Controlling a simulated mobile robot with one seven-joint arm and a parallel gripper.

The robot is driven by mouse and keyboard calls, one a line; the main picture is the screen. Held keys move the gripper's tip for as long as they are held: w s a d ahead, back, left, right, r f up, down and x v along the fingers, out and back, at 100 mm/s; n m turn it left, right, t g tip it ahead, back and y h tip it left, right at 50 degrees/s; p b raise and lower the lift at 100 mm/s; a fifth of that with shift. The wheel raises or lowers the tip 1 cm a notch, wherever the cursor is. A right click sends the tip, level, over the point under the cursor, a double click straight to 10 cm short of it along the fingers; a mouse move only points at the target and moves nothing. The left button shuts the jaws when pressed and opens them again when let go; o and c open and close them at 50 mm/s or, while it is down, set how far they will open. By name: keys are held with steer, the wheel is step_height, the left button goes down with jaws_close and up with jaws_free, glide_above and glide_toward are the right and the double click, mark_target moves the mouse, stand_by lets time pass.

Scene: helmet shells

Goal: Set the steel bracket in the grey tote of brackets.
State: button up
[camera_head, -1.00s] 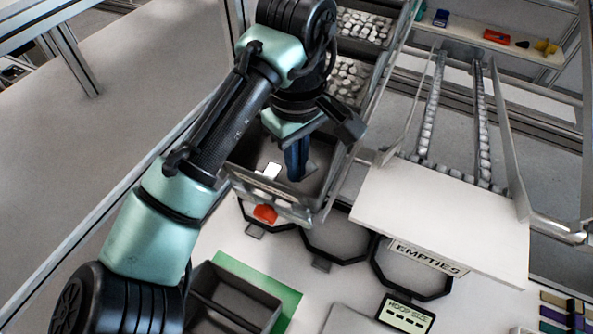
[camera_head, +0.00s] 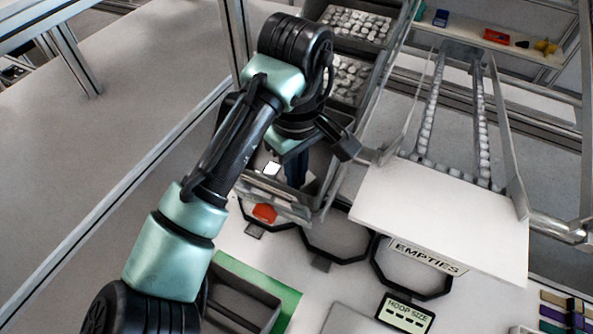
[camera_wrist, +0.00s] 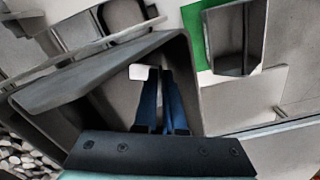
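My gripper (camera_head: 296,180) reaches down, with blue fingers, inside a grey tote (camera_head: 325,205). In the wrist view the fingers (camera_wrist: 160,80) are close together, with a narrow gap, and the tote's walls (camera_wrist: 95,75) stand around them. A small pale piece, which I take to be the steel bracket (camera_wrist: 140,72), shows at the fingertips; in the head view a light grey part of it (camera_head: 313,182) shows just right of the fingers. The fingers look shut on it, though the contact is mostly hidden. I cannot tell if it touches the tote floor.
A white card (camera_head: 271,168) and a red piece (camera_head: 264,213) are near the tote's front. Bins of pale parts (camera_head: 352,75) stand behind. Black hoops (camera_head: 335,240) and a dark divided tray (camera_head: 240,300) on green lie in front. A white EMPTIES shelf (camera_head: 440,220) is at right.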

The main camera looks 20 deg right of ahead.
steer(key=shift+o, duration=0.3)
steer(key=shift+s+a+f, duration=0.1)
steer(key=shift+s+f, duration=0.15)
steer(key=shift+f, duration=0.3)
step_height(320, 180, up, 14)
steer(key=shift+w+f+p, duration=0.15)
steer(key=shift+w+p, duration=0.05)
steer(key=shift+p, duration=0.1)
